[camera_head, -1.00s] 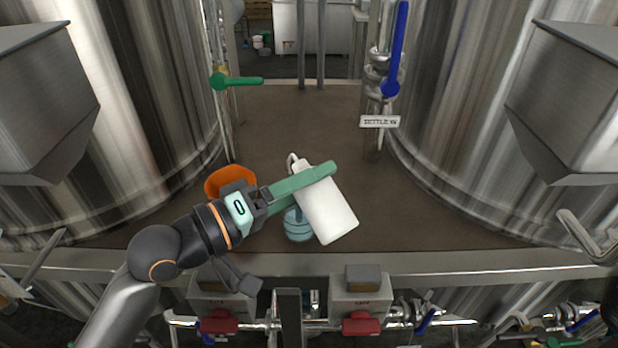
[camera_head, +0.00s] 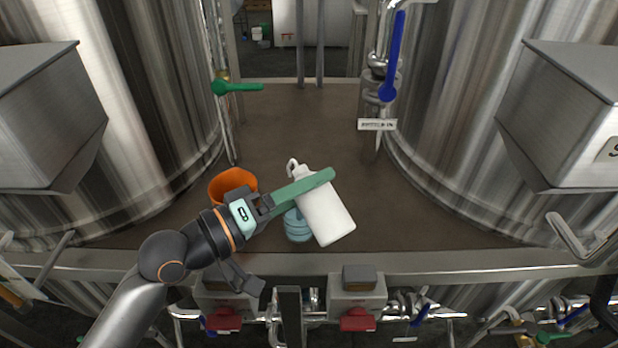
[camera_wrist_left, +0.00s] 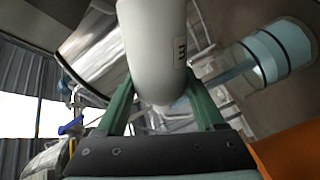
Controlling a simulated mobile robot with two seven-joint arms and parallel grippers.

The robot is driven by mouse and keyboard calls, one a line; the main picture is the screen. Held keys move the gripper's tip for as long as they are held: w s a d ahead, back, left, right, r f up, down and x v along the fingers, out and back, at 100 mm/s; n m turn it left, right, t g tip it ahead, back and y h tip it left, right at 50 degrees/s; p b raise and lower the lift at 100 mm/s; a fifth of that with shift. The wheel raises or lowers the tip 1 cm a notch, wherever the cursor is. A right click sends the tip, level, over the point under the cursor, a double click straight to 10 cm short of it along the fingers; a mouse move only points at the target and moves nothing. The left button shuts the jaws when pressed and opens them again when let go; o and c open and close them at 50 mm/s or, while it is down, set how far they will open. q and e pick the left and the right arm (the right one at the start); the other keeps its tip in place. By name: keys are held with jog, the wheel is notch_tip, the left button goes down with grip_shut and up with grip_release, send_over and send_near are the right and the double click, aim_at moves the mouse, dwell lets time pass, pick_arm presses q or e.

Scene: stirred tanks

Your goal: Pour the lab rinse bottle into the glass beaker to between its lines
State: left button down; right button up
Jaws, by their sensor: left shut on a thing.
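My left gripper (camera_head: 322,180) is shut on the white lab rinse bottle (camera_head: 327,217). It holds the bottle tilted, base toward the lower right and the thin spout toward the upper left. In the left wrist view the bottle (camera_wrist_left: 155,45) stands between the two green fingers (camera_wrist_left: 160,108). The glass beaker (camera_head: 296,228) stands on the brown platform, partly hidden behind the bottle and finger. The level against the lines is unclear.
An orange container (camera_head: 230,182) stands just left of the beaker, partly behind my left wrist. Steel tanks flank the brown platform (camera_head: 300,125). A metal rail (camera_head: 450,264) runs along its front edge. A pipe with a blue handle (camera_head: 393,55) rises at the back right.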

aim_at(299, 168)
pick_arm(q)
jog(key=shift+r+m+p, duration=0.4)
jog(key=shift+r, duration=0.05)
jog(key=shift+w+a+m+b, duration=0.1)
jog(key=shift+m+b, duration=0.3)
jog(key=shift+m, duration=0.1)
jog(key=m+b, duration=0.1)
jog(key=r+m+b, duration=0.1)
jog(key=m+b, duration=0.2)
jog(key=shift+w+a+r, duration=0.25)
jog(key=shift+w+r, duration=0.05)
jog(key=shift+r, duration=0.1)
jog(key=m, duration=0.1)
jog(key=r+m, duration=0.1)
jog(key=w+r+m, duration=0.1)
jog(key=m, duration=0.1)
jog(key=shift+a+r, duration=0.2)
jog(key=shift+a, duration=0.15)
jog(key=shift+w+a+r+m+p, duration=0.15)
jog(key=shift+r+m+p, duration=0.2)
jog(key=shift+r+m, duration=0.2)
jog(key=shift+w+r+m+p, duration=0.1)
jog(key=shift+r+m+p, duration=0.25)
jog(key=shift+m, duration=0.3)
pick_arm(e)
jog(key=shift+f, duration=0.75)
pick_arm(q)
jog(key=shift+r, duration=0.1)
